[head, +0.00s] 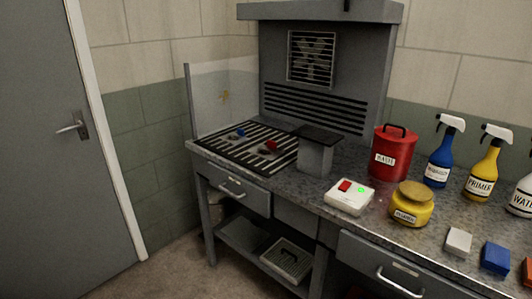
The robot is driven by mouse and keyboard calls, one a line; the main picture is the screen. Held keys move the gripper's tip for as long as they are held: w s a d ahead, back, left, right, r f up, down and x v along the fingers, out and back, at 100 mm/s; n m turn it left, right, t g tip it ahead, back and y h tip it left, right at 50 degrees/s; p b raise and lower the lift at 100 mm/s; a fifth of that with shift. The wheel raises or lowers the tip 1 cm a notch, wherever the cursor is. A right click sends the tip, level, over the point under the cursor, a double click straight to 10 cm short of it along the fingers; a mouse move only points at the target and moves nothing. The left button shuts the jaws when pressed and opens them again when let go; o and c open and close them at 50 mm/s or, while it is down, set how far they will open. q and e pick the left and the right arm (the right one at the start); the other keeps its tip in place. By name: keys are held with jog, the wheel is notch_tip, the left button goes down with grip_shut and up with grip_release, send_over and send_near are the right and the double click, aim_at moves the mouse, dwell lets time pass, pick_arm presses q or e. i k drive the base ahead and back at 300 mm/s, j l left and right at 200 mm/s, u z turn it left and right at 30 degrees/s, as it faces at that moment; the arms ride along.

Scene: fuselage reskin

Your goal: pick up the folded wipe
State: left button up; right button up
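A small pale block-like piece (458,242), which may be the folded wipe, lies on the speckled grey bench top (285,190) near its front edge at the lower right of the head view. A blue piece (496,258) of similar size lies to its right, and an orange piece (528,270) is cut off by the right picture edge. I cannot tell for certain which of these is cloth. Neither of my grippers is in view.
Behind the pieces stand a yellow jar (411,205), a red lidded can (392,155), and blue (442,155) and yellow (484,165) spray bottles. A white box (349,199) with a green light sits left of the jar. A slatted extraction area (225,150) fills the left end.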

aim_at(495, 258)
jog(key=l+z, duration=0.2)
jog(key=z, duration=1.3)
jog(key=k+l, duration=0.05)
